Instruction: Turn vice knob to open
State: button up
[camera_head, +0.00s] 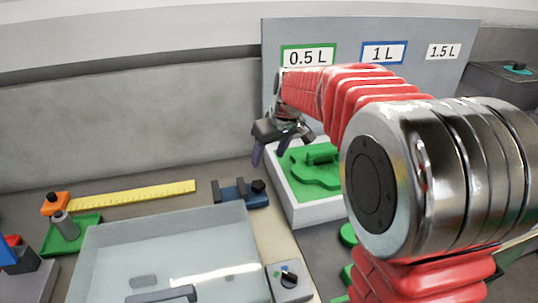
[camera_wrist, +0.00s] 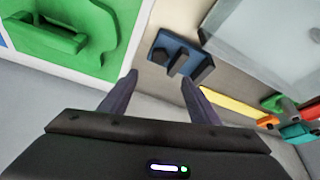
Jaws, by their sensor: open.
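A small blue vice (camera_head: 232,195) with a black knob (camera_head: 258,187) at its right end lies on the worktop, between the glass-like panel and the back wall. My gripper (camera_head: 271,152) hangs above and to the right of the vice in the head view, apart from it, fingers pointing down. In the wrist view the blue vice (camera_wrist: 178,50) shows just beyond the fingertips, roughly between them. My gripper (camera_wrist: 160,78) is open there with nothing between its dark fingers.
A white tray with a green insert (camera_head: 283,190) stands right of the vice. A translucent panel (camera_head: 170,250) lies in front, with a small dial box (camera_head: 289,281) beside it. A yellow ruler (camera_head: 130,195) lies left. A grey label board (camera_head: 272,60) stands behind.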

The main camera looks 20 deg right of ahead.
jog(key=v, duration=1.3)
jog(key=shift+r, duration=0.3)
jog(key=w+d+f+m+g+y, duration=0.1)
jog(key=w+f+m, duration=0.3)
jog(key=m, duration=0.9)
jog(key=w+d+f+m+g+y, duration=0.1)
jog(key=w+f+m, duration=0.3)
jog(key=f+m, duration=0.6)
jog(key=m, duration=0.4)
jog(key=shift+w+f+m, duration=0.3)
jog(key=shift+w+f, duration=0.05)
jog(key=shift+f, duration=0.05)
jog(key=shift+a, duration=0.1)
